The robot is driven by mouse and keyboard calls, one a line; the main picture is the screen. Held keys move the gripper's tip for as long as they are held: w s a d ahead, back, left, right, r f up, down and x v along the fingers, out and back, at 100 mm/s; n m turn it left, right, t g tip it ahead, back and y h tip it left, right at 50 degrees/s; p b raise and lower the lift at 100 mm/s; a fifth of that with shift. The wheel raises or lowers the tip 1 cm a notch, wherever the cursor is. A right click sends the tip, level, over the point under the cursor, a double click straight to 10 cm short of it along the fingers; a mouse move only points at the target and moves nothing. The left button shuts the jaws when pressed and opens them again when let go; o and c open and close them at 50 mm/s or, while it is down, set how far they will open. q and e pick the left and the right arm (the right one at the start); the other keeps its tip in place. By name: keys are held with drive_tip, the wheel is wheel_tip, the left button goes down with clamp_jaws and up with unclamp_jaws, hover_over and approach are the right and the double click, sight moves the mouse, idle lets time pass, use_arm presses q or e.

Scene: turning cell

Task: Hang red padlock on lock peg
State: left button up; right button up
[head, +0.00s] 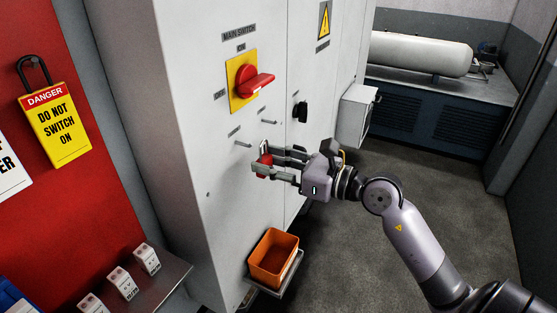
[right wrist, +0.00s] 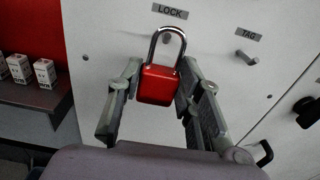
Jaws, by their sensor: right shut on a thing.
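The red padlock (head: 264,167) is held in my right gripper (head: 264,168), its shackle pointing up. In the right wrist view the padlock (right wrist: 158,85) sits upright between the two fingers (right wrist: 152,100), and its closed-looking shackle stands just below the LOCK label (right wrist: 170,11). The lock peg (head: 243,143) sticks out of the grey cabinet. In the head view its tip is up and left of the shackle, apart from it. In the right wrist view the peg's spot lies behind the top of the shackle. My left gripper is out of view.
A second peg (head: 269,122) under the TAG label is close by at the right. The red main switch (head: 255,84) is above. An orange bin (head: 273,258) stands below. A yellow danger tag (head: 56,124) hangs on the red board at the left. A black handle (head: 301,111) juts out.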

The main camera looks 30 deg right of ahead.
drive_tip(key=shift+p+x, duration=0.5)
drive_tip(key=shift+x, duration=1.1)
drive_tip(key=shift+w+a+f, duration=0.35)
drive_tip(key=shift+w+f, duration=0.15)
drive_tip(key=shift+w, duration=0.15)
drive_tip(key=o, duration=1.2)
drive_tip(key=shift+o, duration=0.2)
drive_tip(key=v, duration=1.2)
drive_tip(key=shift+f, duration=0.2)
